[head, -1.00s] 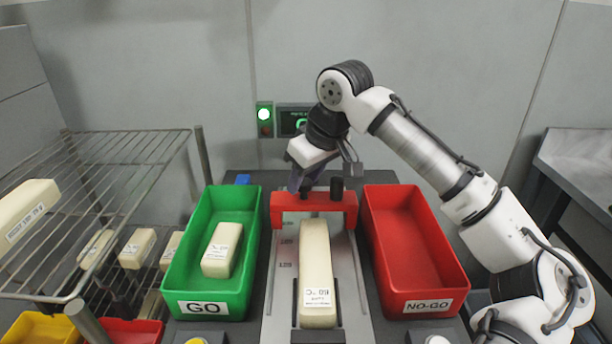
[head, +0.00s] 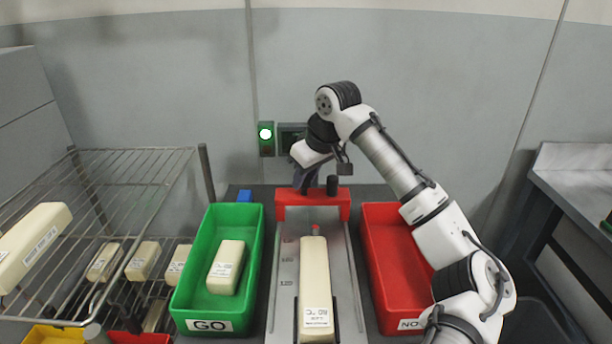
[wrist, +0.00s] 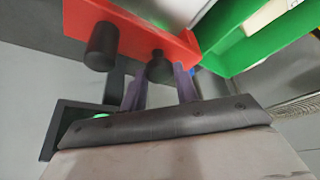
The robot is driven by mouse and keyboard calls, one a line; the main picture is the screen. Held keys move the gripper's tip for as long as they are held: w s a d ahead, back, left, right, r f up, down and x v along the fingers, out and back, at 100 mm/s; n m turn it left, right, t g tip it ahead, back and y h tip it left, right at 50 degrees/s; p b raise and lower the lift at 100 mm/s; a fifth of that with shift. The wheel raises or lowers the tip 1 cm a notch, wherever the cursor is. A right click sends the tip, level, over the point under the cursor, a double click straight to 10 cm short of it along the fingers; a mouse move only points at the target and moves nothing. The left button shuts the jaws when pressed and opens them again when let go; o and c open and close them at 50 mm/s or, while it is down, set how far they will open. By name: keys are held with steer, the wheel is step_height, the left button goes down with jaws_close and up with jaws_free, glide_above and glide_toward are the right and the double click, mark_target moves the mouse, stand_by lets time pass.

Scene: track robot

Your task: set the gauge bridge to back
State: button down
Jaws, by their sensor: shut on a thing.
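The red gauge bridge (head: 312,206) spans the grey track (head: 287,270) near its far end, behind the long cream block (head: 315,283). It carries a black knob and a black post (head: 332,184) on top; both also show on the bridge in the wrist view (wrist: 130,20). My gripper (head: 304,188) is at the bridge's top, left of the post. In the wrist view, my gripper's fingers (wrist: 160,76) are either side of the black knob (wrist: 158,66), shut on it. The far end of the track is hidden behind the bridge.
The green GO bin (head: 190,280) holds a cream block (head: 226,268) on the left. The red NO-GO bin (head: 392,255) stands right of the track, partly behind my arm. A wire rack (head: 130,170) with several blocks is far left.

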steer(key=shift+w+r, duration=0.2)
steer(key=c, duration=1.1)
jaws_free()
steer(key=shift+f, duration=0.15)
steer(key=b+v, duration=0.1)
steer(key=v, duration=1.3)
steer(key=shift+s+f, duration=0.1)
